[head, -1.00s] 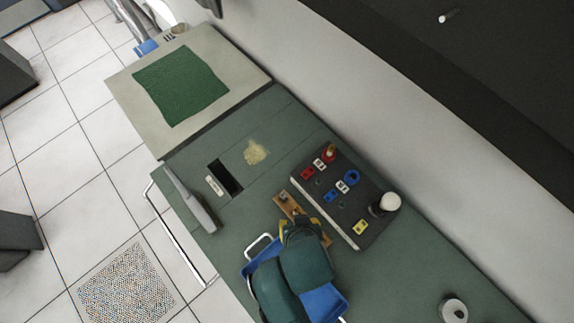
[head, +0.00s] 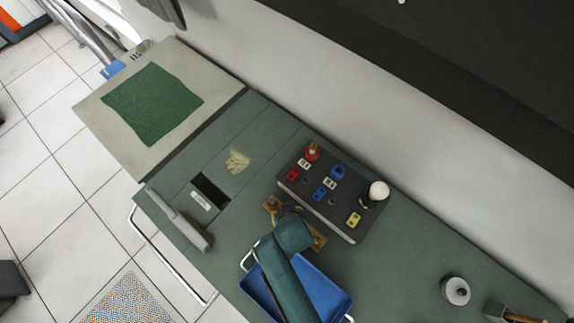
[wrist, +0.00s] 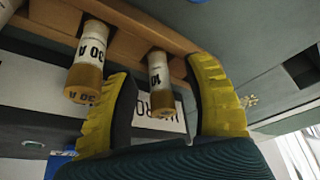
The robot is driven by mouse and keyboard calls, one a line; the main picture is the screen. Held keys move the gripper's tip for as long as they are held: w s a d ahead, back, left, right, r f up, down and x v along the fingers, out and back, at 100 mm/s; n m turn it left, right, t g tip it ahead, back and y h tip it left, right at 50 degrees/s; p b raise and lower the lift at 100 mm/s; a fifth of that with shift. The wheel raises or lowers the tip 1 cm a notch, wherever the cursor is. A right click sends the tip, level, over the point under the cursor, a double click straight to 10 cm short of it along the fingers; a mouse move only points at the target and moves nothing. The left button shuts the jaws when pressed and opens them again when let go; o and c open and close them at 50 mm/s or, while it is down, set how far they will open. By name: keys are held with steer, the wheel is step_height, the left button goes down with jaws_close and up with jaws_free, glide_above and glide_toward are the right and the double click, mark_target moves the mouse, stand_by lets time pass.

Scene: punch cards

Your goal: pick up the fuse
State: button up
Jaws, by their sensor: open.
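A wooden rack (wrist: 150,40) holds cylindrical fuses with brown caps and white labels. One fuse (wrist: 158,78), with "10" readable, hangs from the rack between the yellow fingers of my gripper (wrist: 163,88) in the wrist view. A second fuse (wrist: 88,60) marked "30 A" is just left of the left finger. Part of a third shows at the left edge. My gripper is open; contact with the fuse cannot be told. In the head view, my gripper (head: 287,213) is over the rack (head: 319,241), and my arm hides the rack's middle.
A dark panel (head: 345,222) with coloured blocks and a white-topped knob (head: 378,191) stands behind the rack. A blue tray (head: 325,287) lies under my arm. A grey-handled tool (head: 182,220) lies left. Green bench top right of the panel is mostly clear.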

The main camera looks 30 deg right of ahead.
jaws_close()
stand_by(0.3)
step_height(320, 180, up, 10)
steer(key=shift+r+p, duration=0.1)
steer(key=shift+p, duration=0.35)
